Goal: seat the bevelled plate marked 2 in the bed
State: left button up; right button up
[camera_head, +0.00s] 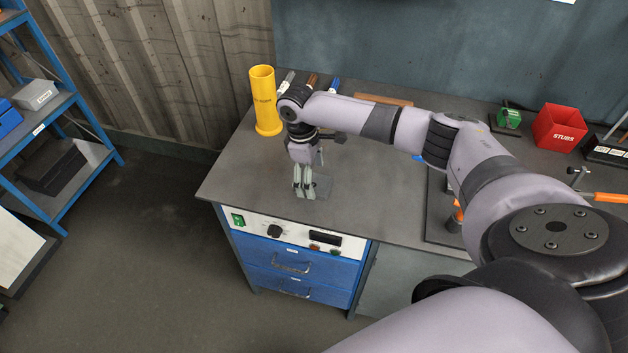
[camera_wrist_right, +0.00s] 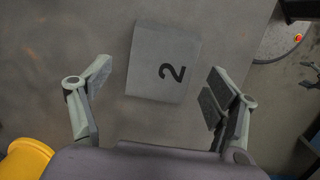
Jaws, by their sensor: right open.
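The bevelled plate marked 2 (camera_wrist_right: 155,62) lies flat on the grey workbench, its dark "2" facing up. It shows in the right wrist view between and just beyond my open fingers. In the head view the plate (camera_head: 322,184) is partly hidden behind my right gripper (camera_head: 304,192). My right gripper is open and empty, pointing down over the bench near its front left corner; its fingers also show in the right wrist view (camera_wrist_right: 160,95). The bed cannot be made out; my right arm covers much of the bench's right part.
A yellow tube (camera_head: 264,100) stands at the bench's back left, with several marker-like items beside it. A red STUBS box (camera_head: 558,128) and a green item (camera_head: 508,117) stand at the back right. An orange object (camera_head: 458,212) sits beside my forearm. A blue shelf rack (camera_head: 62,150) is at left.

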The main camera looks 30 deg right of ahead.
jog(key=shift+f, duration=0.6)
jog(key=shift+c, duration=0.6)
jog(key=shift+r, duration=0.1)
grip_shut()
